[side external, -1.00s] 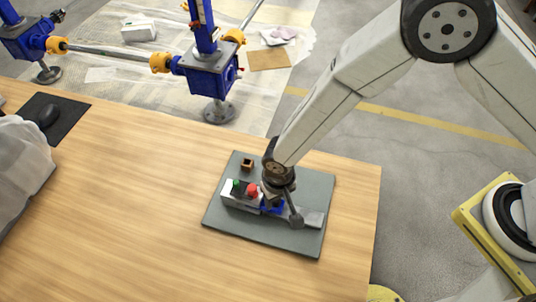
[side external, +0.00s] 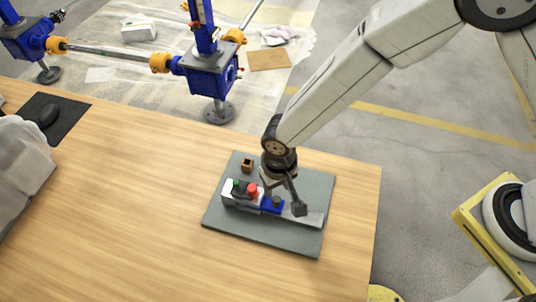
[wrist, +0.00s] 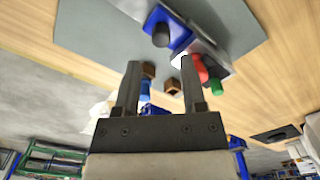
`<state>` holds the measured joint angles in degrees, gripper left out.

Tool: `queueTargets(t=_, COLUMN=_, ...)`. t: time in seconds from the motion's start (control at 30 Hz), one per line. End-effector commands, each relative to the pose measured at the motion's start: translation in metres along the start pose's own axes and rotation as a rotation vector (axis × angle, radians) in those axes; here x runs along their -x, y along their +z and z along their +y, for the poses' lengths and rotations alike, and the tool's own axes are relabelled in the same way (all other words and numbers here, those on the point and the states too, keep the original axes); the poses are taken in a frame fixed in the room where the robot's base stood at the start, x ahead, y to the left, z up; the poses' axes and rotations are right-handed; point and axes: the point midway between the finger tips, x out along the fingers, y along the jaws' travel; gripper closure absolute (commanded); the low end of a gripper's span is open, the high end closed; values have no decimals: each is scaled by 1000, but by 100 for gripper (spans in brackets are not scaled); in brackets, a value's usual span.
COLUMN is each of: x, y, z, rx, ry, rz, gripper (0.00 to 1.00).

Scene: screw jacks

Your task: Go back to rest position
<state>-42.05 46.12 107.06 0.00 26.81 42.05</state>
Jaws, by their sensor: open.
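My gripper (side external: 283,200) is above the grey mat (side external: 240,220) on the wooden table, over the small device. In the wrist view my gripper (wrist: 160,80) has its two fingers apart with nothing held between them. The device has a grey metal bar (side external: 308,218), a blue block (side external: 270,206) with a dark knob, a red button (side external: 252,190) and a green button (side external: 236,184). The blue block (wrist: 168,32), red button (wrist: 200,68) and green button (wrist: 216,87) also show in the wrist view. A small brown block (side external: 247,165) with a dark top sits on the mat.
Blue screw jacks (side external: 208,70) with rods stand on the floor behind the table. A dark mouse pad (side external: 62,115) and a grey wrapped thing (side external: 22,165) are at left. A yellow-framed thing (side external: 470,215) stands right of the table. The table's front left is clear.

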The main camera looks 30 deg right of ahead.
Motion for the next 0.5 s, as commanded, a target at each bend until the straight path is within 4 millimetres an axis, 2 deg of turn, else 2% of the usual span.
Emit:
queueTargets(t=0.2, x=11, y=0, z=0, rx=0, ry=0, rz=0, gripper=47)
queueTargets(t=0.5, x=12, y=0, z=0, rx=0, ry=0, rz=0, gripper=47)
